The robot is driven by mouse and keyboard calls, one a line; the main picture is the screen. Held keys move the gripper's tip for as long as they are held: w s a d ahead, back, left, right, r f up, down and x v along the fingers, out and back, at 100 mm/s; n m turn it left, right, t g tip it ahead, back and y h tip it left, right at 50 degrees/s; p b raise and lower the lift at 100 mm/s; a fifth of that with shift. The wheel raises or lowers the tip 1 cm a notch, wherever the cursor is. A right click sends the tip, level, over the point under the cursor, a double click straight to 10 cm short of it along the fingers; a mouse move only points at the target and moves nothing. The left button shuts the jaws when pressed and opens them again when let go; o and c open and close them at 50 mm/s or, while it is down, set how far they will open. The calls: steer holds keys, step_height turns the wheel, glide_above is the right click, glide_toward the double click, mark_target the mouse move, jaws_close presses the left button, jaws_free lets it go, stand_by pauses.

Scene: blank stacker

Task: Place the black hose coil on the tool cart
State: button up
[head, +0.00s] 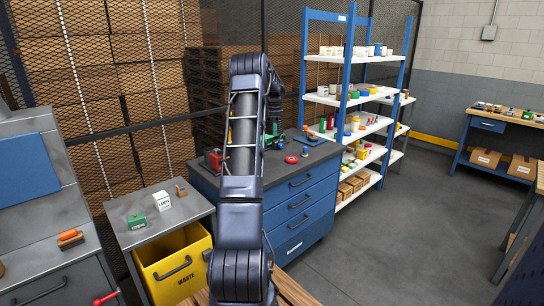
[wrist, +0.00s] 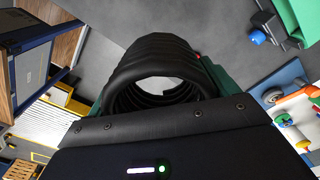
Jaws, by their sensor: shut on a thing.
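The black hose coil (wrist: 158,62) fills the upper middle of the wrist view, its ribbed loops stacked around an open centre. My gripper (wrist: 160,120) is shut on it, with green parts partly showing at both sides of the coil. In the head view my arm stands in front of a blue drawer cabinet (head: 305,205) with a dark top, which may be the tool cart; I cannot tell for certain. The coil is not clearly visible in the head view, and my arm hides much of that area. I cannot tell whether the coil touches anything below.
On the dark top are a red round object (head: 291,159) and other small tools. A grey stand (head: 180,211) with small boxes and a yellow waste bin (head: 172,268) is at left. White shelves (head: 340,100) stand behind at right. The floor (head: 420,215) at right is clear.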

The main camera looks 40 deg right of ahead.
mark_target(274, 168)
step_height(274, 168, down, 20)
steer(key=shift+s+r, duration=0.1)
stand_by(0.5)
steer(key=o, duration=0.9)
steer(key=shift+f, duration=0.2)
steer(key=shift+d+r, duration=0.1)
